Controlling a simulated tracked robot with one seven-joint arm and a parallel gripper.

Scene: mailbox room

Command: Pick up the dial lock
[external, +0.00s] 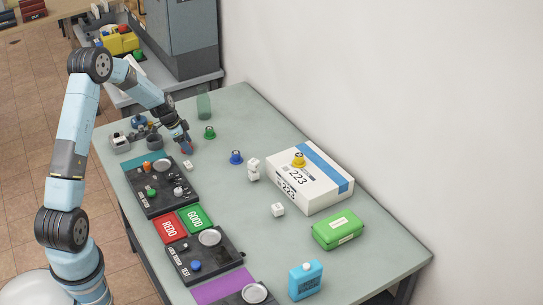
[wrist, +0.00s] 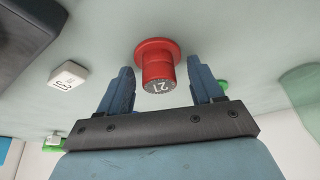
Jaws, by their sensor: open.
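A red dial lock (wrist: 157,66) with a wide round base and a knob marked "21" shows in the wrist view. It stands on the pale green table between the two blue fingers of my gripper (wrist: 160,78), with a gap visible on each side. The fingers are open and do not appear to touch it. In the external view my gripper (external: 183,141) is low over the far left part of the table. A bit of the red lock (external: 187,151) shows at its fingertips; the rest is hidden by the gripper.
A green lock (external: 209,133) and a blue lock (external: 236,157) stand to the right. A yellow lock (external: 299,159) sits on a white box (external: 318,187). A black panel (external: 165,201) lies in front of my gripper, and a small white cube (wrist: 67,75) lies nearby.

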